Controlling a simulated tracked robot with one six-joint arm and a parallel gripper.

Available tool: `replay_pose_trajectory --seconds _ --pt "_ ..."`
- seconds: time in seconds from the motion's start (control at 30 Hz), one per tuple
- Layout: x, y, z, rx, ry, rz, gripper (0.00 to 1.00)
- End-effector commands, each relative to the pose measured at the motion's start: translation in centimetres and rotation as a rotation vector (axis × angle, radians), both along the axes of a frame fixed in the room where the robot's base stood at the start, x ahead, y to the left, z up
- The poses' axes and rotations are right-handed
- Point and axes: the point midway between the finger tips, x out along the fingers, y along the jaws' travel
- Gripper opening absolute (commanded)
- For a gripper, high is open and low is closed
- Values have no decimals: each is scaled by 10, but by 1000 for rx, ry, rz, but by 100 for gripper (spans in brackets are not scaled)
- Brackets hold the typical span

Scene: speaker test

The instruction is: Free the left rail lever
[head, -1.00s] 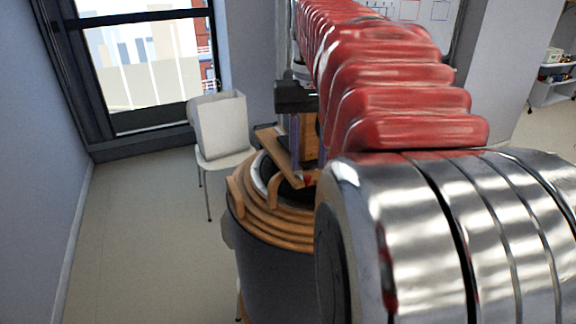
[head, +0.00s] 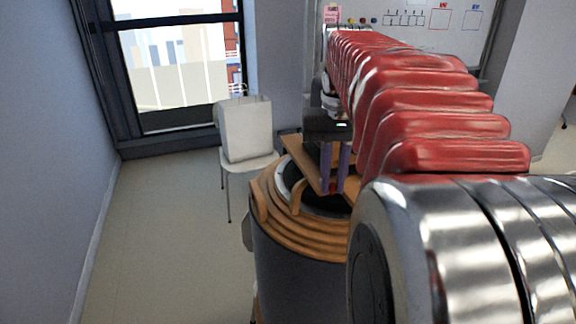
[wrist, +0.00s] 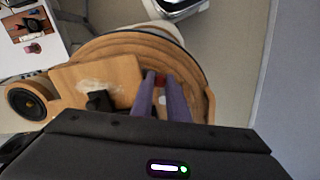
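A dark drum (head: 292,262) with a stepped wooden rim (head: 290,231) stands in front of me, and a wooden board (head: 301,157) lies at its top. The wrist view shows the rim (wrist: 120,44) and board (wrist: 112,77) from above. My gripper (head: 332,188) points down over the drum with two purple fingers. A small red piece (wrist: 159,80) shows between its fingertips in the wrist view (wrist: 160,76). Whether the fingers press on it is unclear. I cannot pick out the left rail lever with certainty; the red piece may be part of it. My arm hides the drum's right side.
A white chair (head: 252,161) with a pale block-like bag (head: 245,130) stands behind left. A window (head: 180,70) and whiteboard (head: 410,20) are at the back. A round black part in a wooden ring (wrist: 27,102) is left in the wrist view. The left floor (head: 165,220) is clear.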

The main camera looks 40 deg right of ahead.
Motion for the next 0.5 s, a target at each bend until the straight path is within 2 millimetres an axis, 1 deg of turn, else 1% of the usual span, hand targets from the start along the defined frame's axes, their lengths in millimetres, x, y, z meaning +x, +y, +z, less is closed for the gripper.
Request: replay_pose_trajectory --seconds 0.03,0.13,0.5 --pt "0 0 0 0 0 0 7" --pt "0 0 0 0 0 0 0" --pt "0 1 0 0 0 -15 0"
